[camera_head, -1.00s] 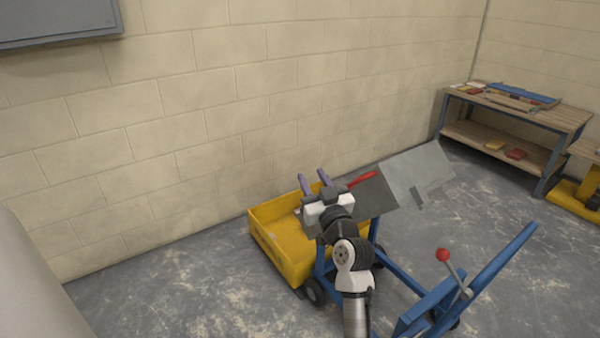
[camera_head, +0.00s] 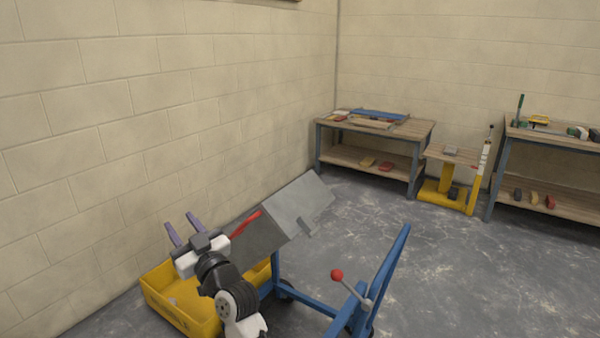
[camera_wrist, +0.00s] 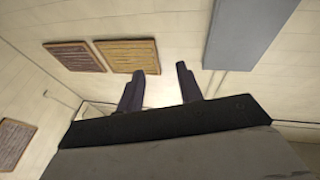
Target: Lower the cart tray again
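The blue cart (camera_head: 318,298) stands at the lower middle of the head view, with its grey tray (camera_head: 290,212) tilted up steeply. A red handle (camera_head: 245,225) shows at the tray's left side. A lever with a red knob (camera_head: 337,275) rises from the cart frame. A yellow tub (camera_head: 178,308) sits on the floor beyond the tray's low side. My gripper (camera_head: 182,228) is in front of the tray's left side, fingers up, apart and empty. In the wrist view my gripper (camera_wrist: 160,88) has a clear gap between its fingers, with only wall behind.
A workbench (camera_head: 375,130) with panels and small blocks stands in the far corner. A yellow-based stand (camera_head: 445,192) and a second bench (camera_head: 550,140) are to its right. The floor right of the cart is open. The block wall runs close along the left.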

